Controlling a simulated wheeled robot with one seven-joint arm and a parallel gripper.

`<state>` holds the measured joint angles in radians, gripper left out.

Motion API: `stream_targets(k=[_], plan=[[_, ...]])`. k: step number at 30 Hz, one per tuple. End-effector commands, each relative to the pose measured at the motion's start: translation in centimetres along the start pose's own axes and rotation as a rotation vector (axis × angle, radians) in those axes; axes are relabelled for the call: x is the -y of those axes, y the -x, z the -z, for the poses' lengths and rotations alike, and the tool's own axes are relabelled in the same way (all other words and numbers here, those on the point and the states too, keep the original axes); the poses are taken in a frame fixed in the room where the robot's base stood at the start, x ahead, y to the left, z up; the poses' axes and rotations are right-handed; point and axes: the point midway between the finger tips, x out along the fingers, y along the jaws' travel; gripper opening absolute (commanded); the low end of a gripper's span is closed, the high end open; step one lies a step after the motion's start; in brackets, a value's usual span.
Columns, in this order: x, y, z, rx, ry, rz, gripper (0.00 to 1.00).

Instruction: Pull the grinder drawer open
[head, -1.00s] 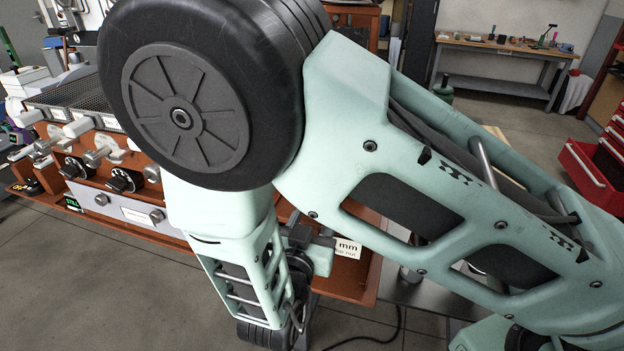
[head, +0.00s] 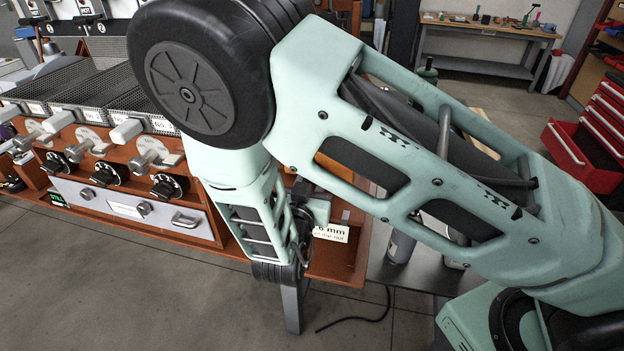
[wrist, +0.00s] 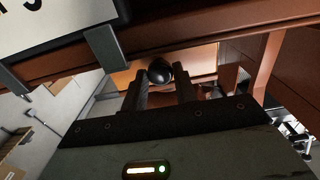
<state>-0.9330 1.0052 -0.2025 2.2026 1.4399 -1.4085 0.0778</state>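In the wrist view a round black knob (wrist: 160,71) shows in front of an orange-brown panel (wrist: 203,56), which looks like the grinder drawer front. My gripper (wrist: 160,82) has its two dark fingers apart, one on each side of the knob. A gap seems to show between knob and fingers, so I cannot see contact. The dim light hides the drawer's edges, and I see no clear opening. In the head view my arm covers the knob, the drawer and my fingertips.
A brown beam (wrist: 215,32) runs close above the fingers, with a white sign (wrist: 50,20) clipped on it. In the head view the roaster's metal panel (head: 125,207) stands left of my arm. An open red drawer (head: 570,157) is far right. A black cable (head: 365,318) lies on the floor.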

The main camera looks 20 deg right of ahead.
Motion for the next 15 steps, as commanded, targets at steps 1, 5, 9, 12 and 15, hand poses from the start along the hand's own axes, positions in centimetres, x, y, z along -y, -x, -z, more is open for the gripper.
stream_targets(k=[1, 5, 9, 12, 15], plan=[[0.0, 0.0, 0.0, 0.0, 0.0, -0.001, 0.0], [0.0, 0.3, 0.0, 0.0, 0.0, 0.0, 0.0], [0.1, 2.8, -0.1, 0.002, -0.001, 0.003, 0.0], [0.1, 5.6, 0.0, 0.003, -0.001, 0.005, 0.0], [0.1, 8.3, 0.0, 0.002, -0.002, 0.004, 0.0]])
